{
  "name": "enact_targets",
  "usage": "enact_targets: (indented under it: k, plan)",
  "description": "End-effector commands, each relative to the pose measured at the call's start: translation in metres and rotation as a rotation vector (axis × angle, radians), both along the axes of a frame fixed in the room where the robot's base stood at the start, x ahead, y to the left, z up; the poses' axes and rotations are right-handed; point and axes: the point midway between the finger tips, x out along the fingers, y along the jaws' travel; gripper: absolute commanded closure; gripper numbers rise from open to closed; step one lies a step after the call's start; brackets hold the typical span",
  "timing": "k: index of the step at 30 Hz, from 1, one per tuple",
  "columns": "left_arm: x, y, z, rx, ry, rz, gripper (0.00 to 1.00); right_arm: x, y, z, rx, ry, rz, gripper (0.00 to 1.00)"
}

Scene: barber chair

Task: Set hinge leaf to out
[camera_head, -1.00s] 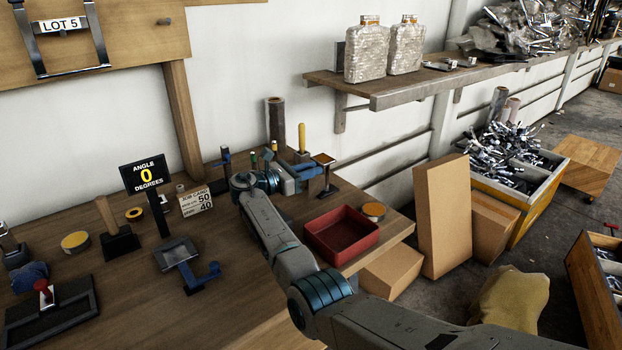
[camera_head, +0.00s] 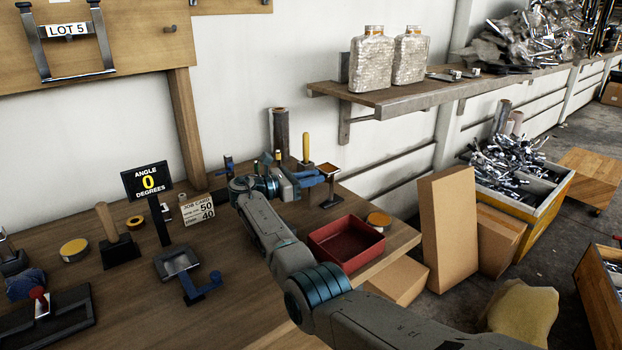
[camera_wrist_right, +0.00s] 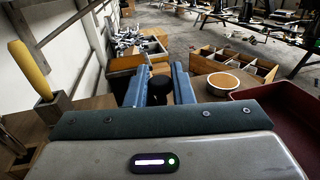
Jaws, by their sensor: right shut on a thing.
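Which part is the hinge leaf I cannot tell for sure. A grey square metal plate (camera_head: 176,262) with a blue bent arm (camera_head: 205,287) lies on the bench, below the sign reading angle 0 degrees (camera_head: 147,182). My right gripper (camera_head: 314,177) is at the back right of the bench, well away from that plate. Its blue fingers are shut on a dark, round-topped piece (camera_wrist_right: 159,86), seen between them in the right wrist view. A small dark stand with a tan top (camera_head: 328,169) is beside the fingertips. My left gripper is not in view.
A red tray (camera_head: 347,262) and a round orange-topped tin (camera_head: 378,219) lie right of my forearm. A yellow-handled tool (camera_head: 305,147) stands behind the gripper. A job card (camera_head: 197,209) stands by the sign. A shelf (camera_head: 400,95) with two bottles overhangs the right.

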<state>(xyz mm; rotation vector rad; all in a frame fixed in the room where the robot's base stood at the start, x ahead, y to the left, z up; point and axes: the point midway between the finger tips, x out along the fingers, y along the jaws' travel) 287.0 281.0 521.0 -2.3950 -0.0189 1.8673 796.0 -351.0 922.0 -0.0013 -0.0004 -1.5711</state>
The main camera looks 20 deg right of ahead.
Motion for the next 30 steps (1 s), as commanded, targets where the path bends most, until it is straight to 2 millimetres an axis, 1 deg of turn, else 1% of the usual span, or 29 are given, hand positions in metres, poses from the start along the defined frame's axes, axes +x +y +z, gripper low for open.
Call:
enact_targets:
  k: [1, 3, 11, 14, 17, 19, 24, 27, 30]
  plan:
    - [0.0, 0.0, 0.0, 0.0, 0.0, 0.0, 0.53, 0.0, -0.002, 0.003, -0.003, -0.004, -0.001, 0.73]
    - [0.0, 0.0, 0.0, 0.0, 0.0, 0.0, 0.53, 0.0, -0.002, 0.003, -0.003, -0.003, -0.001, 0.61]
    - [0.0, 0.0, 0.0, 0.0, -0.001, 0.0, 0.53, 0.0, 0.0, 0.001, -0.001, -0.001, 0.0, 0.61]
    - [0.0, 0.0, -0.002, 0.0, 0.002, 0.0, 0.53, 0.0, 0.005, 0.0, 0.0, -0.001, 0.001, 0.61]
    - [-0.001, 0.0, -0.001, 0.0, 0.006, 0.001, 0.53, 0.001, 0.018, -0.001, 0.0, 0.0, 0.002, 0.61]
    - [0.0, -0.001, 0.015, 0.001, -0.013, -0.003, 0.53, 0.001, 0.033, -0.001, 0.001, 0.0, 0.003, 0.61]
    - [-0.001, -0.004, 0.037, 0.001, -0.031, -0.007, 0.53, 0.001, 0.068, -0.001, 0.0, -0.001, 0.002, 0.61]
    - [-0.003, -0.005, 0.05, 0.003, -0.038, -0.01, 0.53, 0.001, 0.085, -0.001, -0.001, -0.001, 0.001, 0.61]
    - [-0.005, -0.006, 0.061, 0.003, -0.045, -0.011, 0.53, 0.001, 0.096, 0.0, -0.001, -0.002, 0.001, 0.61]
